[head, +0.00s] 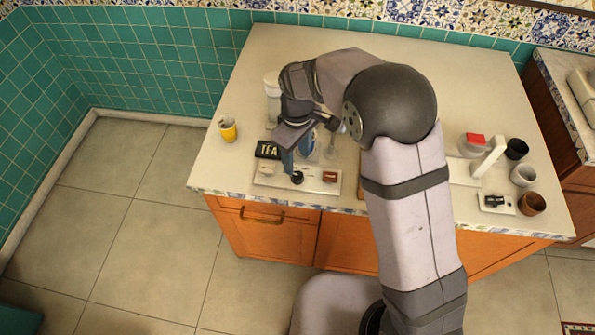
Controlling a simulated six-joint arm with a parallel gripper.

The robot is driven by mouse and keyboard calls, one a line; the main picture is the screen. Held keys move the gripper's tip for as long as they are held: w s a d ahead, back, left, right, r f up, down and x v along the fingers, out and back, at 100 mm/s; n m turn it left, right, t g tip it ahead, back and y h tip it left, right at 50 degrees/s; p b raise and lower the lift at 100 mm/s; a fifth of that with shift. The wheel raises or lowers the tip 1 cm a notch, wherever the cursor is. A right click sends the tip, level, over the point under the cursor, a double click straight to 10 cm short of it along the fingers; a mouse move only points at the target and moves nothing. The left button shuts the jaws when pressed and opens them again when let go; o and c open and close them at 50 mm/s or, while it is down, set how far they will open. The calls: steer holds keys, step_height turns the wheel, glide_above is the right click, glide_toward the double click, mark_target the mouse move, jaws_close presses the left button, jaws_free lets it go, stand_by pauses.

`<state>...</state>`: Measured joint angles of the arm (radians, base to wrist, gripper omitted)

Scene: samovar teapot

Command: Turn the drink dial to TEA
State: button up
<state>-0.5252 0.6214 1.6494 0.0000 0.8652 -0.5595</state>
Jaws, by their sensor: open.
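The drink dial is a small black knob (297,178) on a pale flat panel (314,187) near the front edge of the counter. A black sign (267,150) with TEA in pale letters stands at the panel's back left. A pale patch lies left of the knob and a small brown block (329,176) lies right of it. My gripper (297,160) points down above the panel, just behind the knob in the picture. Its bluish fingers are apart and nothing shows between them. Whether a finger touches the knob, and which way the knob points, I cannot tell.
A yellow cup (228,130) stands at the left. A pale container (272,84) stands behind my gripper. Black (516,149), white (523,175) and brown (531,203) cups stand at the right, near another small panel (495,205) with a black knob. My arm hides the counter's middle.

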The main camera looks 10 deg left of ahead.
mark_target(298, 175)
steer(key=shift+n, duration=0.6)
steer(key=shift+f+p, duration=1.05)
steer(key=shift+f, duration=2.6)
steer(key=shift+c, duration=0.6)
steer(key=c, duration=0.9)
